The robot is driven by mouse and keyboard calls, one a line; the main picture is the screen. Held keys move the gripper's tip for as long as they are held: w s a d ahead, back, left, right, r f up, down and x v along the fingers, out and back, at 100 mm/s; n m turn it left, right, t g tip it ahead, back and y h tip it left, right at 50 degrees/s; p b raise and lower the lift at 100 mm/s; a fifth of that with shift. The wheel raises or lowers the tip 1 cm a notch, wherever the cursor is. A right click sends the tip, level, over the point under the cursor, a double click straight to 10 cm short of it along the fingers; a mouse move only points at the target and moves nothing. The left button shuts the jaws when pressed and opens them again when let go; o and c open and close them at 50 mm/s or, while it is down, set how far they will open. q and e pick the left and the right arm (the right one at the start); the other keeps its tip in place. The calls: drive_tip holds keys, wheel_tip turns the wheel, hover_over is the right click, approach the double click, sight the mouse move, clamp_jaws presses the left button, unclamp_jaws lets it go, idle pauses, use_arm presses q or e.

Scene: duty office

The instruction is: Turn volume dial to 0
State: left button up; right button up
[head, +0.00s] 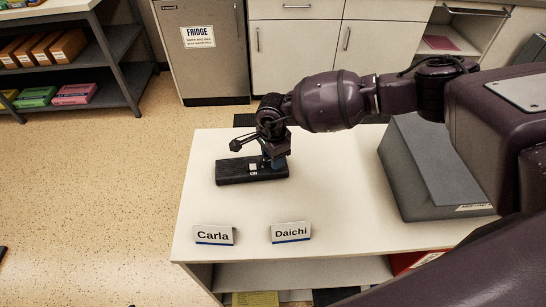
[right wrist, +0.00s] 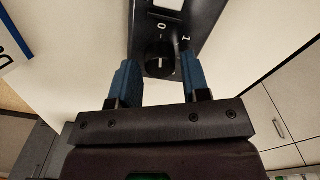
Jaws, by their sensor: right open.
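The volume dial (right wrist: 159,57) is a round black knob on a black device (right wrist: 196,22), with the marks "0" and "1" beside it. It carries a pale line, but I cannot tell which mark this points at. In the head view the black device (head: 232,171) lies on the white table. My right gripper (head: 274,156) is over the device's right end and hides the dial there. In the right wrist view my right gripper (right wrist: 159,66) is open, with one blue finger on each side of the dial and gaps visible between. My left gripper is not in view.
Name cards reading Carla (head: 214,235) and Daichi (head: 291,232) stand near the table's (head: 335,215) front edge. A grey box (head: 425,170) stands at the right. A fridge (head: 203,50) and white cabinets (head: 295,50) are behind; a shelf (head: 100,40) stands back left.

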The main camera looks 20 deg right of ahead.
wheel_tip(320, 180, up, 10)
drive_tip(key=shift+p, duration=0.4)
idle(0.4)
drive_tip(key=shift+s, duration=0.1)
